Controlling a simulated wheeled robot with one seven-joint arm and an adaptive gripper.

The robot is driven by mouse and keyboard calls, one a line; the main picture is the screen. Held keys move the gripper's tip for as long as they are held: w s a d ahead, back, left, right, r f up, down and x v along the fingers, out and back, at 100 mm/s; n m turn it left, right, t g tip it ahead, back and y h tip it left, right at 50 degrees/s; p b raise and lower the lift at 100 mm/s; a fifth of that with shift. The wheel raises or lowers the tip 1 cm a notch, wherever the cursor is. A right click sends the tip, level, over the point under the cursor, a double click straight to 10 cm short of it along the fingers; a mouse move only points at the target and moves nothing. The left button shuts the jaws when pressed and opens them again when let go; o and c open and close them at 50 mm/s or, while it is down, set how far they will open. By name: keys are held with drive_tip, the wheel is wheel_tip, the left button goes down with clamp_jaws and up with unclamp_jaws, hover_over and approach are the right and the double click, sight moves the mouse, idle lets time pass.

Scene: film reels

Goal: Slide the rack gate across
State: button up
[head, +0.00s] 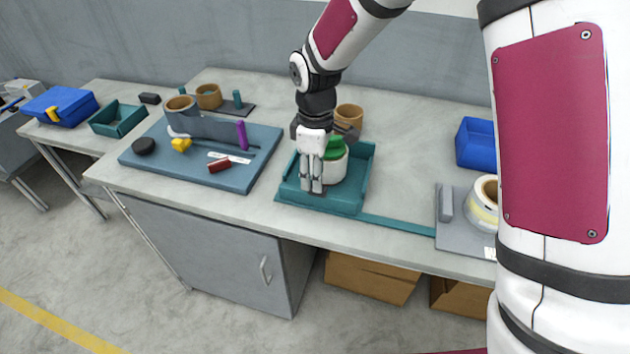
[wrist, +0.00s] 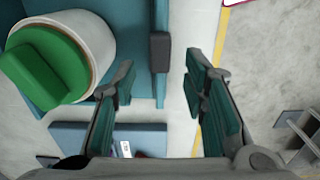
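The teal rack (head: 352,200) stands near the table's front edge, with a white drum with a green top (head: 337,160) inside it. In the wrist view the drum's green top (wrist: 45,65) is at upper left. A dark grey block (wrist: 160,53) sits at the rack's edge (wrist: 160,85) and looks like the gate's handle; which panel is the gate I cannot tell. My gripper (head: 312,188) points down at the rack's front left part. In the wrist view its fingers (wrist: 160,82) are apart and empty, with the block ahead between them, apparently untouched.
A teal strip (head: 398,225) runs right from the rack toward a grey plate (head: 450,235) with a cream roll (head: 483,212). A blue board (head: 215,178) with a purple post (head: 243,135) lies left. A tan cup (head: 350,115) stands behind; a blue bin (head: 475,145) is at right.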

wheel_tip(320, 180, up, 8)
idle(0.6)
drive_tip(key=s+d+r+m+t, duration=0.3)
drive_tip(key=s+d+r+m, duration=0.4)
drive_tip(key=s+d+r, duration=0.5)
drive_tip(key=s+d+r+m+t, duration=0.1)
drive_tip(key=s+d+m, duration=0.1)
drive_tip(key=s, duration=0.4)
drive_tip(key=s+d+m+t, duration=0.1)
drive_tip(key=s+d+m, duration=0.2)
drive_tip(key=s+m, duration=0.2)
drive_tip(key=shift+s+d+r, duration=0.35)
drive_tip(key=shift+s+r, duration=0.05)
drive_tip(key=shift+s, duration=0.35)
